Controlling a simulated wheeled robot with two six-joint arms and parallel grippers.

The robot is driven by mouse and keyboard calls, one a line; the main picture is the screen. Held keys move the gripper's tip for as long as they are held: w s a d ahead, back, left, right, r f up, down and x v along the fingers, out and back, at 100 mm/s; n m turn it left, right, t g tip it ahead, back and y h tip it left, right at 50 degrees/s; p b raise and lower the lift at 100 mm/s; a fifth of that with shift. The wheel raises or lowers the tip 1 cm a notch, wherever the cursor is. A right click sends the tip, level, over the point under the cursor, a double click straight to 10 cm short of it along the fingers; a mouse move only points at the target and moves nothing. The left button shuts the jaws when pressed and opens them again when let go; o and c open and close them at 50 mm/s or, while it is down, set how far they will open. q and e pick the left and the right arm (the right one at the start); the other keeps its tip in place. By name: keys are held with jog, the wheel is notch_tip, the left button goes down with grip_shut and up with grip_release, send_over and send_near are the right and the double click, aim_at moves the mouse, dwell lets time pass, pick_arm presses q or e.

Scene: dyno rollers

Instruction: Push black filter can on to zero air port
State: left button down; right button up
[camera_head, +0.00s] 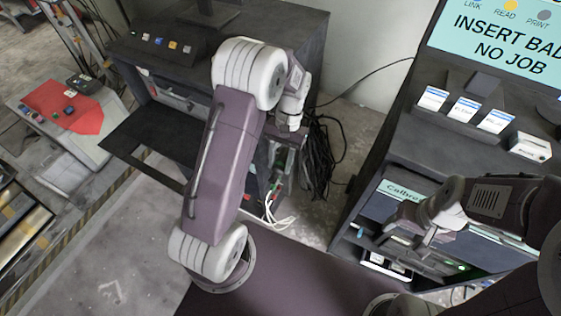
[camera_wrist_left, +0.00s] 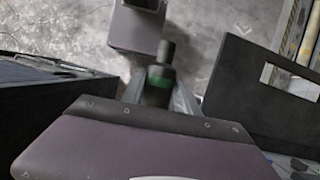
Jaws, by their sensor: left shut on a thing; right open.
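The black filter can (camera_wrist_left: 158,82) is a dark cylinder with a green band and a narrower top, in the middle of the left wrist view. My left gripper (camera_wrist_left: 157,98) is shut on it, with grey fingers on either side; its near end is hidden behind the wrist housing. In the head view my left gripper (camera_head: 288,126) is small beside the open side of the dark cabinet, and I cannot make out the can there. My right gripper (camera_head: 424,232) is open in front of the right cabinet. I cannot pick out the zero air port in either view.
The dark cabinet (camera_head: 270,35) has a flat black panel (camera_head: 150,140) sticking out in front. Black cables (camera_head: 322,150) hang behind my left wrist, and white leads (camera_head: 272,212) lie below. The right cabinet (camera_head: 395,140) carries labelled cards and a screen (camera_head: 500,35). Bare floor shows at lower left.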

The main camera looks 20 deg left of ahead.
pick_arm(q)
jog(key=shift+w+d, duration=0.1)
jog(key=shift+d, duration=0.2)
jog(key=shift+m+h, duration=0.4)
jog(key=s+a+m+g+y+b, duration=0.1)
jog(key=s+a+m+y, duration=0.25)
jog(key=a+m, duration=0.6)
jog(key=s+a+m+g+y+b, duration=0.1)
jog(key=s+a+m+y, duration=0.3)
jog(key=m, duration=1)
jog(key=w+d+f+m+t+y+b, duration=0.4)
jog(key=d+f+m+t+y, duration=0.45)
jog(key=m+t, duration=0.7)
jog(key=w+f+m+g, duration=0.1)
jog(key=w, duration=0.6)
jog(key=shift+w+a+f+y+b, duration=0.15)
jog(key=shift+w+a+y+b, duration=0.05)
jog(key=shift+a+y+b, duration=0.2)
pick_arm(e)
notch_tip(320, 180, down, 7)
jog(key=shift+a+r, duration=0.2)
